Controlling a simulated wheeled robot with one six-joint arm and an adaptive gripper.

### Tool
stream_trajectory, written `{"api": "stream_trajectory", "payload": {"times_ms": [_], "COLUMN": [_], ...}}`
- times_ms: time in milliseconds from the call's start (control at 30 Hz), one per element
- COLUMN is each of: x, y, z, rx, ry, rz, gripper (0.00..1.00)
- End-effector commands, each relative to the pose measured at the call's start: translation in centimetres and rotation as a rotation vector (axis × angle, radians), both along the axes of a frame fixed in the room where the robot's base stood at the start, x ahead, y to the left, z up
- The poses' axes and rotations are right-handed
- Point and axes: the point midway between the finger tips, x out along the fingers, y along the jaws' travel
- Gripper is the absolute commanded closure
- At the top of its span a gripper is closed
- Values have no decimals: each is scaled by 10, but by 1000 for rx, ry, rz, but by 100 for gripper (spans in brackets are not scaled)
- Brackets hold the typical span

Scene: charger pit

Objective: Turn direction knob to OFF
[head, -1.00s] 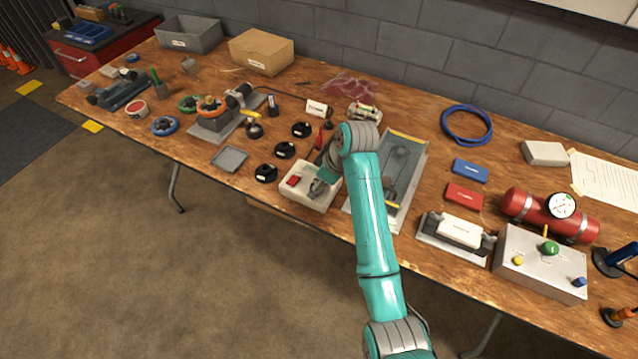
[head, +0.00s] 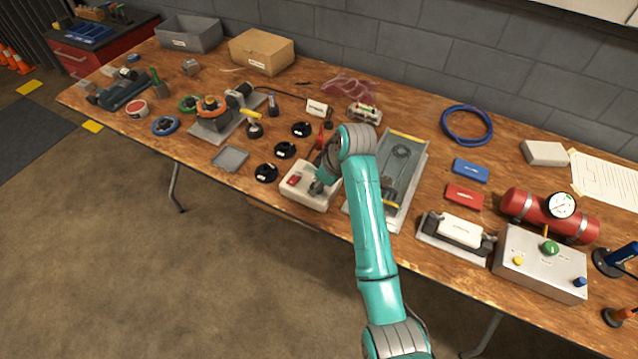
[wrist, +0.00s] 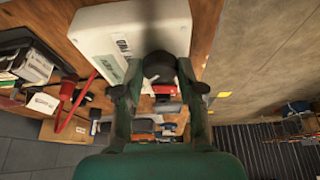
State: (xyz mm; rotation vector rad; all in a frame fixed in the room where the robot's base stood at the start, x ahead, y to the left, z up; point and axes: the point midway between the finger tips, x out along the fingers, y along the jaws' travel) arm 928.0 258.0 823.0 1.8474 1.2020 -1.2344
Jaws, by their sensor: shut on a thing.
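The white control box (head: 301,198) stands near the front edge of the workbench, with a red switch (head: 293,180) on its left part. In the wrist view, the box (wrist: 105,35) fills the upper left, with a printed label on its face. The black direction knob (wrist: 157,64) sticks out of the box. My gripper (wrist: 158,78) is shut on the knob, one finger on each side of it. In the head view, my gripper (head: 318,187) is at the right part of the box, and it hides the knob. I cannot read which position the knob points to.
Several black round pieces (head: 285,150) lie left of the box. A grey tray (head: 230,158) is farther left. A tray with a glassy cover (head: 412,160) lies close on the right, beside my arm. Red-handled tools (head: 321,135) are behind the box.

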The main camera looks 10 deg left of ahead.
Motion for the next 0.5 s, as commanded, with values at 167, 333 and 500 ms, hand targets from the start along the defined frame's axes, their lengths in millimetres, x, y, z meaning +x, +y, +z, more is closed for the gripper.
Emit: {"api": "stream_trajectory", "payload": {"times_ms": [167, 333, 500], "x": [-2, -2, -3], "y": [1, 2, 2], "z": [-1, 0, -1], "rx": [0, -1, -1], "ry": [0, -1, 0], "rz": [-114, -257, -402], "gripper": [97, 97, 97]}}
